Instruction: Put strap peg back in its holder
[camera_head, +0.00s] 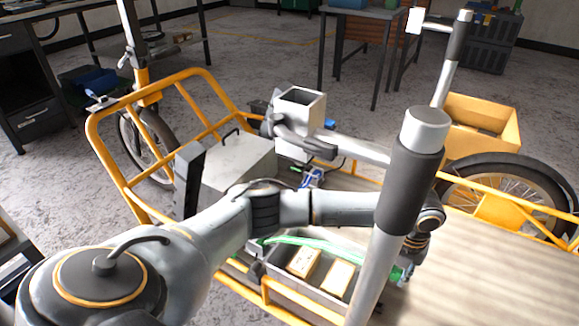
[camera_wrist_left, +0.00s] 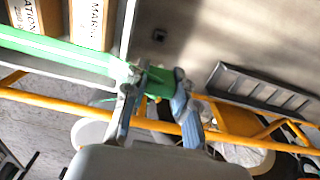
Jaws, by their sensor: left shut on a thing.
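A green peg (camera_wrist_left: 158,82) sits between the fingertips of my left gripper (camera_wrist_left: 157,92) in the left wrist view. The gripper is shut on it. A bright green strap (camera_wrist_left: 60,50) runs from the peg to the left, across the boxes; it also shows in the head view (camera_head: 325,245). There my left gripper (camera_head: 407,268) is small and partly hidden, low beside the cargo bed. A dark slotted part (camera_wrist_left: 262,92) lies to the right of the gripper, apart from the peg; I cannot tell whether it is the holder. I cannot make out my right gripper.
Two cardboard boxes (camera_head: 303,261) (camera_head: 338,277) lie in a grey tray under the strap. The orange frame (camera_wrist_left: 60,107) of the cargo bike passes close below the peg in the left wrist view. A pale wooden deck (camera_head: 490,265) is clear at the right.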

